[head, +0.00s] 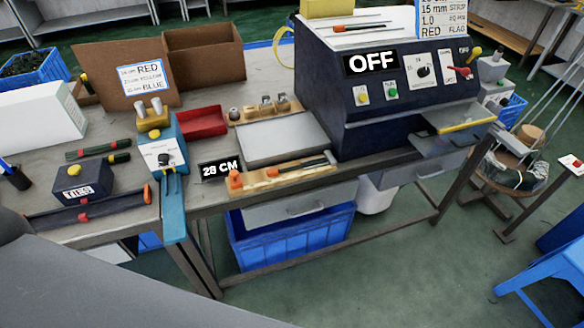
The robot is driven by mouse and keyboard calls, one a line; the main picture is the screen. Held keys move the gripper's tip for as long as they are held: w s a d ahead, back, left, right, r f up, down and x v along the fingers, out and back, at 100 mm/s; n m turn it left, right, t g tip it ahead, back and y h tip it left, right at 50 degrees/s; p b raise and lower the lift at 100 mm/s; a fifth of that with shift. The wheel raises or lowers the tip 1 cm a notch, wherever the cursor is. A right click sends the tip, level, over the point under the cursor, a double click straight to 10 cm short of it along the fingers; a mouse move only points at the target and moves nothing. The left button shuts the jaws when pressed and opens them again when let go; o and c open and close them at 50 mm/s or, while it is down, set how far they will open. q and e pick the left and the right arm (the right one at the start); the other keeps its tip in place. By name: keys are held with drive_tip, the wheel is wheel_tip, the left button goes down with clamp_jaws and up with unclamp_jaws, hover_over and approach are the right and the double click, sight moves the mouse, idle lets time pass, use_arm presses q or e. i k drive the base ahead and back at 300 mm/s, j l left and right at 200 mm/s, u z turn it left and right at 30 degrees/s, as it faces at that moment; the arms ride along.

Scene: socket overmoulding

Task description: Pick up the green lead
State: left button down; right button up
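No single object is clearly a green lead. A dark green bundle (515,178) that looks coiled lies on a round stand at the right, too small to tell exactly. Neither of my grippers shows. A large plain grey surface fills the lower left and hides the floor there.
A dark blue machine (400,110) reading OFF stands on the bench. A blue and yellow device (160,150) stands at the front edge, beside a 28 CM sign (220,169). A blue crate (290,240) sits below. A blue stool (545,275) is lower right. Floor between is clear.

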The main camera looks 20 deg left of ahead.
sight(273, 173)
drive_tip(key=j+z, duration=0.1)
drive_tip(key=z, duration=0.5)
drive_tip(key=k+j+z, duration=0.1)
drive_tip(key=j+z, duration=0.3)
drive_tip(key=k+j+z, duration=0.2)
drive_tip(key=j+z, duration=0.2)
drive_tip(key=k+j+z, duration=0.1)
drive_tip(key=k+j, duration=0.25)
drive_tip(key=j, duration=0.15)
drive_tip(key=k+j+z, duration=0.1)
drive_tip(key=k+j, duration=0.3)
